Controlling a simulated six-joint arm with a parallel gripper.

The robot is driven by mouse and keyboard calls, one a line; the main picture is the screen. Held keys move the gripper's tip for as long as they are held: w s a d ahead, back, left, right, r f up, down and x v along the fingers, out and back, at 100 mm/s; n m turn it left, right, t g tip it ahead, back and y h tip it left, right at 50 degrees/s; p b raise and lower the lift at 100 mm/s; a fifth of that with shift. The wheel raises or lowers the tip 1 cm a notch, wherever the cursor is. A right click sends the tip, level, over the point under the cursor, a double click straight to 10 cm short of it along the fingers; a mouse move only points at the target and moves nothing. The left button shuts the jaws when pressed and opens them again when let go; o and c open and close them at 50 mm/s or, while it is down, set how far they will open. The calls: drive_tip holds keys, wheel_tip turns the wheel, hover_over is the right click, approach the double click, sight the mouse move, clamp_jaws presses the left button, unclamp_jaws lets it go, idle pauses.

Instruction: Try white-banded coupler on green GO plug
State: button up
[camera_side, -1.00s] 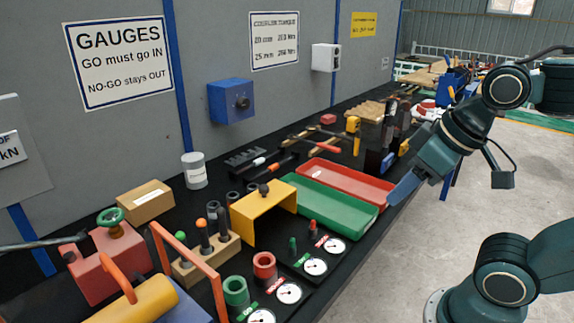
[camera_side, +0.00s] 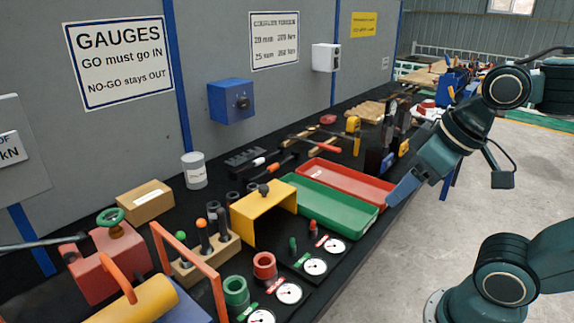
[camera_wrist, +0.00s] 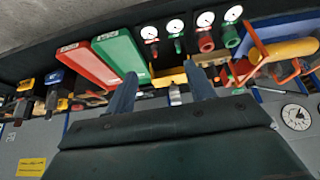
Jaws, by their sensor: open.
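My gripper (camera_side: 400,190) hangs open and empty at the front edge of the bench, right of the green tray. In the wrist view its two fingers (camera_wrist: 161,74) stand wide apart with nothing between them. A small green plug (camera_side: 293,246) stands upright beside a dial on the black bench; it also shows in the wrist view (camera_wrist: 177,42). A similar red plug (camera_side: 313,229) stands beside it.
A green tray (camera_side: 322,211) and a red tray (camera_side: 375,186) lie near the gripper. A green ring (camera_side: 236,292) and a red ring (camera_side: 264,267) stand near dials (camera_side: 289,293). A wooden block (camera_side: 190,272) holds knobbed rods near an orange frame (camera_side: 203,258).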

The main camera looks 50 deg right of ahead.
drive_tip(key=shift+w, duration=0.1)
drive_tip(key=w+a+r+m+g+y, duration=0.1)
drive_tip(key=w+m, duration=0.6)
drive_tip(key=w, duration=0.3)
drive_tip(key=w+a+r+m, duration=0.1)
drive_tip(key=w+r+m, duration=0.1)
drive_tip(key=w+m, duration=0.65)
drive_tip(key=w+f+m, duration=0.4)
drive_tip(key=w, duration=0.3)
drive_tip(key=w+a+f+m+y, duration=0.1)
drive_tip(key=w+f+m, duration=0.3)
drive_tip(key=w, duration=0.3)
drive_tip(key=w+a+f+m+g, duration=0.1)
drive_tip(key=w+f+m, duration=0.4)
drive_tip(key=w, duration=0.2)
drive_tip(key=shift+w+a+y, duration=0.25)
drive_tip(key=shift+y, duration=0.05)
